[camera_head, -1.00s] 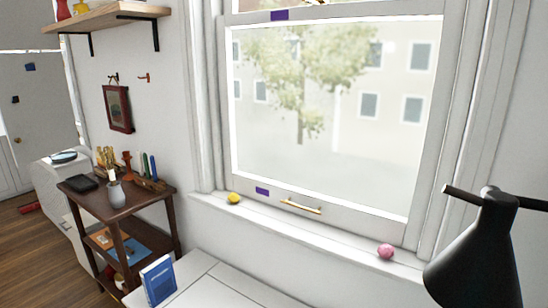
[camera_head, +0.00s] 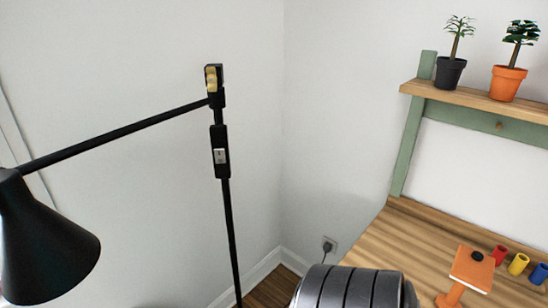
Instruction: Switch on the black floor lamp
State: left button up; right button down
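The black floor lamp (camera_head: 230,220) stands in front of the room corner. Its upright pole runs up to a joint with a brass-coloured knob (camera_head: 211,78). A thin arm reaches left from there to the black cone shade (camera_head: 42,245), partly cut off at the left edge. A black switch box with a small pale rocker (camera_head: 220,156) sits on the pole just below the joint. The lamp's base is out of the frame. Neither of my grippers shows; only a grey ribbed arm link of mine is at the bottom, right of the pole.
A wooden desk (camera_head: 420,236) with a green frame fills the right side. Its shelf (camera_head: 470,97) bears two potted plants. An orange stand (camera_head: 470,270) and small coloured cups (camera_head: 518,264) are on the desktop.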

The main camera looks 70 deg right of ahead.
aim_at(220, 156)
jog(key=z, duration=1.9)
jog(key=i, duration=0.05)
